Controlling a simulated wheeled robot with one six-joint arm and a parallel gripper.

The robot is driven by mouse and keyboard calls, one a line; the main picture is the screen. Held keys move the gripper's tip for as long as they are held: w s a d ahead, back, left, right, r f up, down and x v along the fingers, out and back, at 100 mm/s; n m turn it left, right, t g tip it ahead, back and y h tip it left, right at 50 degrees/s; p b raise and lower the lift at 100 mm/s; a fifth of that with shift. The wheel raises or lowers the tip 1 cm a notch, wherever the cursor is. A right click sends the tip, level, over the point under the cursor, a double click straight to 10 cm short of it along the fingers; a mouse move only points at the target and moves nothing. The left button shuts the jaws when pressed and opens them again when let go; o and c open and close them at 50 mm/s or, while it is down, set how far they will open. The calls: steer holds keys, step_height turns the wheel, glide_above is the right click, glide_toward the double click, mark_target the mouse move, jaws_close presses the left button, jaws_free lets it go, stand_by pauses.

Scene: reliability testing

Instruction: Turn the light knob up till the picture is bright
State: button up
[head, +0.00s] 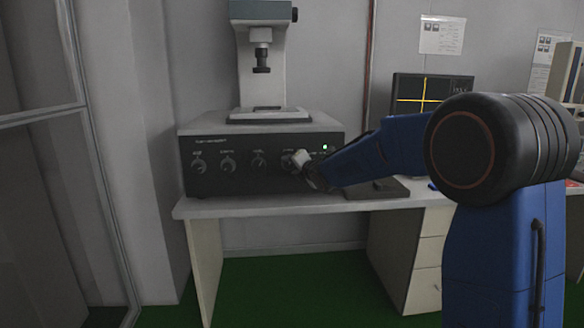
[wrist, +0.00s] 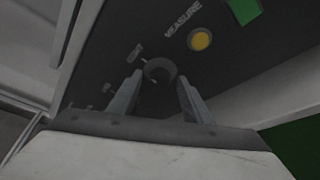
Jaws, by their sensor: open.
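The dark front panel (head: 240,178) of the measuring machine carries a row of round knobs. In the wrist view, a dark round knob (wrist: 161,69) beside a small blurred label, likely the light knob, lies at and between the tips of my gripper (wrist: 158,80). The jaws are open, one finger on each side; I cannot tell whether they touch it. In the head view, my gripper (head: 303,160) is at the panel's right part and hides the knob there. The monitor (head: 430,95) shows a dark picture with a yellow cross.
A yellow round button (wrist: 200,39) under the word MEASURE and a green patch (wrist: 244,10) are near the knob. Other knobs (head: 228,164) lie to the left. The microscope column (head: 262,75) stands above the panel. A dark flat object (head: 377,189) lies on the desk.

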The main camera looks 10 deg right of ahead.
steer(key=c, duration=1.1)
steer(key=shift+o, duration=0.2)
steer(key=shift+f, duration=0.1)
